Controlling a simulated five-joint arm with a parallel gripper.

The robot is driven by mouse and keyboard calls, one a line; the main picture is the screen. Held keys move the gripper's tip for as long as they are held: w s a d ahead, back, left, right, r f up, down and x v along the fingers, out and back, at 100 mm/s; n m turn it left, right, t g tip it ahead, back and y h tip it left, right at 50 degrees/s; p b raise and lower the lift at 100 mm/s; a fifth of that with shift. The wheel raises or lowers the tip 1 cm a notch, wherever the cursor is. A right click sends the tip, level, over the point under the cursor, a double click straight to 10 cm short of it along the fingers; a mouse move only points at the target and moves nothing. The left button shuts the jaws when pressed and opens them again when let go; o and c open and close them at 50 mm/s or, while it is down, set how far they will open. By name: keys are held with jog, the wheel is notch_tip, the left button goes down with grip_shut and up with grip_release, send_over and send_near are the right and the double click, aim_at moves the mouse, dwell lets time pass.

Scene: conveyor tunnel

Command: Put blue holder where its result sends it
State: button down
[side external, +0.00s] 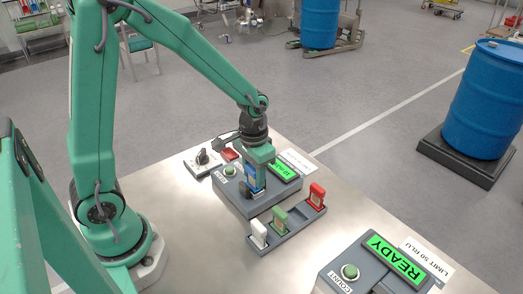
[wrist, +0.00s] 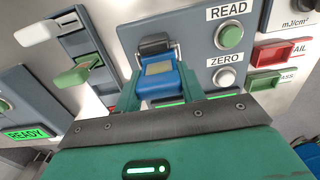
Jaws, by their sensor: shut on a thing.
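The blue holder (side external: 252,184) has a pale window on its face and stands at the grey READ/ZERO meter (side external: 226,186). My gripper (side external: 258,160) reaches down from above and is shut on it. In the wrist view the blue holder (wrist: 160,82) lies between my green fingers, beside a dark latch-like part of the meter (wrist: 155,44). I cannot tell how deep it sits in the meter. The meter's green display (side external: 285,172) is lit, its text partly hidden. Red FAIL (wrist: 272,53) and green PASS (wrist: 272,82) pieces show at the right of the wrist view.
A grey rack (side external: 275,239) in front of the meter carries a white holder (side external: 258,233), a green holder (side external: 280,216) and a red holder (side external: 316,196). A second box with a COUNT button (side external: 349,271) and a READY display (side external: 394,259) stands at front right. A dial device (side external: 203,158) is behind.

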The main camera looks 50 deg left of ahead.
jog(key=shift+r, duration=0.3)
jog(key=shift+r, duration=0.35)
jog(key=shift+r, duration=0.35)
jog(key=shift+r, duration=0.3)
jog(key=shift+r, duration=1.75)
jog(key=shift+a, duration=0.1)
